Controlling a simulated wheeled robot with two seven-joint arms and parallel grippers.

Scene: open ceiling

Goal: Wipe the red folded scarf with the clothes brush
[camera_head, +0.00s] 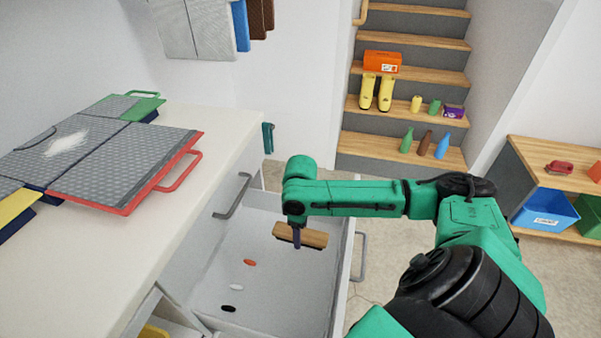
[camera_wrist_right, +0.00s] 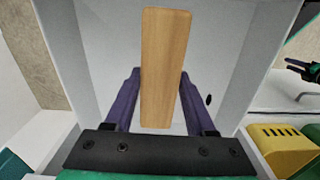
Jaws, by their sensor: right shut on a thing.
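My right gripper (camera_head: 297,238) points down over the open white drawer. It is shut on a clothes brush (camera_head: 315,239) with a light wooden back and dark bristles. In the right wrist view the brush (camera_wrist_right: 166,60) lies lengthwise between the purple fingers. The brush is inside the drawer's outline; whether it touches the floor I cannot tell. A grey patterned folded piece with a red edge and red handle (camera_head: 125,168) lies on the white counter. A pale dusty patch (camera_head: 66,144) is on the grey piece beside it. I cannot tell surely which is the scarf.
The open drawer (camera_head: 205,262) holds a red, a white and a black oval spot. A green-and-black part, perhaps my left gripper (camera_wrist_right: 300,70), shows at the wrist view's right edge. Stairs (camera_head: 395,150) with bottles and boots stand behind; a shelf (camera_head: 535,160) stands right.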

